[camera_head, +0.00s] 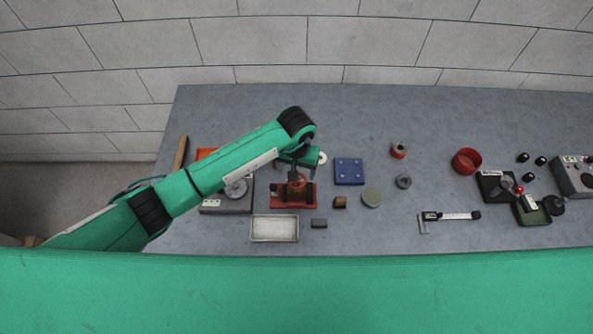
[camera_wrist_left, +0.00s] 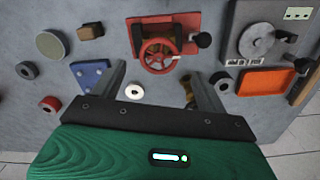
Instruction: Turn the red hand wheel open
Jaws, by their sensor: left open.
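The red hand wheel (camera_wrist_left: 160,55) sits on a valve with a red base plate (camera_wrist_left: 187,22), seen in the upper middle of the left wrist view. In the head view the red base (camera_head: 277,200) shows below my left gripper, and the arm partly hides the wheel (camera_head: 298,182). My left gripper (camera_wrist_left: 161,75) is open, its two fingers spread wide apart. In the head view the left gripper (camera_head: 297,170) is over the valve. My right gripper is not in view.
A blue plate (camera_head: 349,171), a round grey disc (camera_head: 372,197) and a brown block (camera_head: 340,202) lie right of the valve. A white tray (camera_head: 275,228) is in front. A scale-like device (camera_head: 226,206) stands left.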

